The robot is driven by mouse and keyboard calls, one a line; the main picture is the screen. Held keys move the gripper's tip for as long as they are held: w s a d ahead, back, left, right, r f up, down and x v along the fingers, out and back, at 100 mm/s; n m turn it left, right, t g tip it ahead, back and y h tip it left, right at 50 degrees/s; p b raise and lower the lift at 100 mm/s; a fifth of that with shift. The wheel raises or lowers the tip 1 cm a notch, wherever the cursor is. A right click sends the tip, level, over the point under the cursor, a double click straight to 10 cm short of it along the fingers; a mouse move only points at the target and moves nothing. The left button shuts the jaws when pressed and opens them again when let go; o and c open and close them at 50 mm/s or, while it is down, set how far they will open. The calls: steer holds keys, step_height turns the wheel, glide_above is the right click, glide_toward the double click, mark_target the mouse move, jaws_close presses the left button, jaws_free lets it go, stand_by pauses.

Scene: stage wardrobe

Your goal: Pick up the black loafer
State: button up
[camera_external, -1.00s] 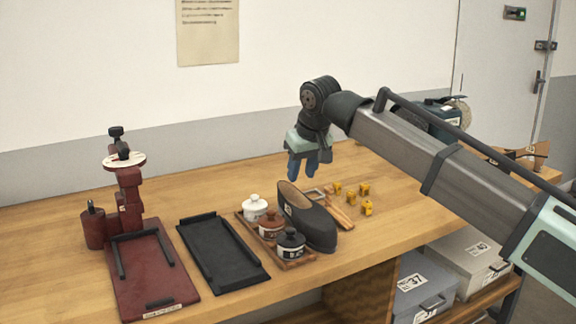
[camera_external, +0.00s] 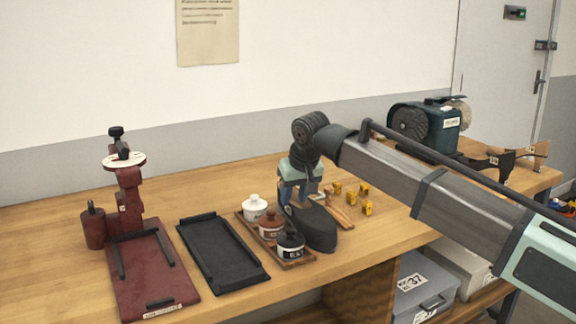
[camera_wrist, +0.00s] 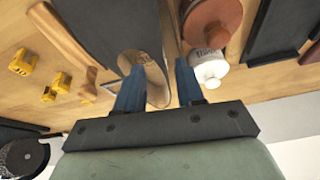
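The black loafer (camera_external: 317,229) stands on the wooden bench, just right of a small tray of jars. Its dark upper also shows in the wrist view (camera_wrist: 108,32), with the tan-lined opening towards my gripper. My gripper (camera_external: 293,193) is low over the heel end of the loafer. In the wrist view its two blue fingers (camera_wrist: 160,76) are apart, with the heel end of the shoe between them. I cannot tell whether either finger touches the shoe. In the external view the fingers and wrist hide part of the shoe opening.
The wooden jar tray (camera_external: 301,262) holds a white (camera_external: 255,208), a brown (camera_external: 270,224) and a black jar (camera_external: 290,244), close beside the loafer. Several yellow blocks (camera_external: 366,207) lie to the right. A black tray (camera_external: 222,254) and a red press (camera_external: 150,265) stand left.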

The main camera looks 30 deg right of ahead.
mark_target(290, 206)
steer(key=shift+x, duration=2.5)
steer(key=shift+w+a, duration=0.1)
steer(key=shift+a, duration=0.05)
jaws_close()
steer(key=shift+r, duration=0.1)
